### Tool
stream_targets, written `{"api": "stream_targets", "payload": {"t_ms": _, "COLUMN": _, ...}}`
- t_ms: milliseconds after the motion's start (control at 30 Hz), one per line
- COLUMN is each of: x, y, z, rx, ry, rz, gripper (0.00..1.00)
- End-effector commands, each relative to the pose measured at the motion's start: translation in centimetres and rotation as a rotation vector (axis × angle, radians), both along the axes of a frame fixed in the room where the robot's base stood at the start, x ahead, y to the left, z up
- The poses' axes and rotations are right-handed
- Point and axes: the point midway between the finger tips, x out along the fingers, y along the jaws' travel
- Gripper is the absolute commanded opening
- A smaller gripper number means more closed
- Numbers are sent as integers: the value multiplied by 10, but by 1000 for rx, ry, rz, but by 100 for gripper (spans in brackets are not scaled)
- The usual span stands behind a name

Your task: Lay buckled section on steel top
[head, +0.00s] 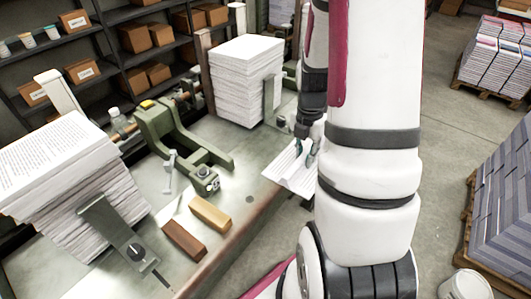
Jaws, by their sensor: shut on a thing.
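A thin white printed section (283,172), the only loose section that I can make out, is at the right edge of the steel top (243,178), partly beyond that edge. My gripper (311,150) is shut on this section from above, near its right side. My arm hides the section's right part. I cannot tell whether the section touches the steel top or is held just above it, or how it is buckled.
A tall paper stack (245,85) stands behind the section, and a larger stack (75,185) is at left. A green press (175,135), a brown block (184,241) and a tan block (210,214) are on the top. Bare steel lies left of the section.

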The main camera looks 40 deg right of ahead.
Motion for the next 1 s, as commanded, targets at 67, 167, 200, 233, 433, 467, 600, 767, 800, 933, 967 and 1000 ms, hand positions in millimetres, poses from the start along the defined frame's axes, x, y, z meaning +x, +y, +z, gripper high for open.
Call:
{"api": "stream_targets", "payload": {"t_ms": 67, "x": -4, "y": -3, "z": -7, "rx": 6, "ry": -6, "rz": -2, "gripper": 0}}
{"api": "stream_targets", "payload": {"t_ms": 167, "x": -6, "y": -1, "z": -9, "rx": 9, "ry": -13, "rz": 1, "gripper": 0}}
{"api": "stream_targets", "payload": {"t_ms": 200, "x": -7, "y": 0, "z": -10, "rx": 11, "ry": -16, "rz": 2, "gripper": 0}}
{"api": "stream_targets", "payload": {"t_ms": 233, "x": -7, "y": 1, "z": -10, "rx": 11, "ry": -18, "rz": 2, "gripper": 0}}
{"api": "stream_targets", "payload": {"t_ms": 433, "x": -4, "y": 0, "z": -8, "rx": 14, "ry": -28, "rz": 4, "gripper": 0}}
{"api": "stream_targets", "payload": {"t_ms": 467, "x": -4, "y": 0, "z": -8, "rx": 13, "ry": -29, "rz": 6, "gripper": 0}}
{"api": "stream_targets", "payload": {"t_ms": 600, "x": -2, "y": -1, "z": -7, "rx": 15, "ry": -31, "rz": 6, "gripper": 0}}
{"api": "stream_targets", "payload": {"t_ms": 767, "x": 2, "y": -3, "z": -6, "rx": 15, "ry": -34, "rz": 4, "gripper": 0}}
{"api": "stream_targets", "payload": {"t_ms": 800, "x": 3, "y": -4, "z": -5, "rx": 15, "ry": -36, "rz": 3, "gripper": 0}}
{"api": "stream_targets", "payload": {"t_ms": 933, "x": 9, "y": -6, "z": -5, "rx": 15, "ry": -40, "rz": 2, "gripper": 0}}
{"api": "stream_targets", "payload": {"t_ms": 967, "x": 10, "y": -6, "z": -6, "rx": 15, "ry": -40, "rz": 1, "gripper": 0}}
{"api": "stream_targets", "payload": {"t_ms": 1000, "x": 12, "y": -7, "z": -6, "rx": 15, "ry": -41, "rz": 1, "gripper": 0}}
